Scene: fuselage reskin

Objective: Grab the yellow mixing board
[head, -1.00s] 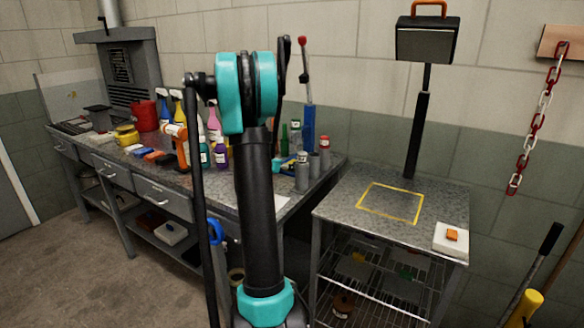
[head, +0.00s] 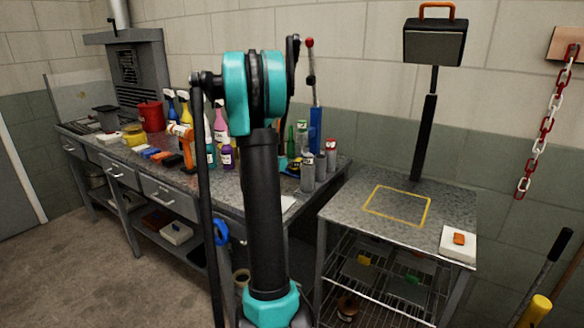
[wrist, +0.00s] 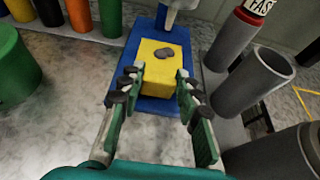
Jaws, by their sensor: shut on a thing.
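The yellow mixing board (wrist: 158,87) is a thick yellow block with a dark grey blob on top. In the wrist view it sits over a blue base (wrist: 152,106) on the grey bench top. My gripper (wrist: 160,76) has one finger along each side of the board's near end and is shut on it. I cannot tell whether the board is clear of the blue base. In the head view my own arm hides most of the gripper and the board.
Grey cylinders (wrist: 253,79) stand close to the right of the gripper. A green container (wrist: 18,75) and several coloured bottles are at the left. The side table (head: 350,201) has a yellow-outlined area (head: 397,206) that is bare, and a white box (head: 458,244) at its edge.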

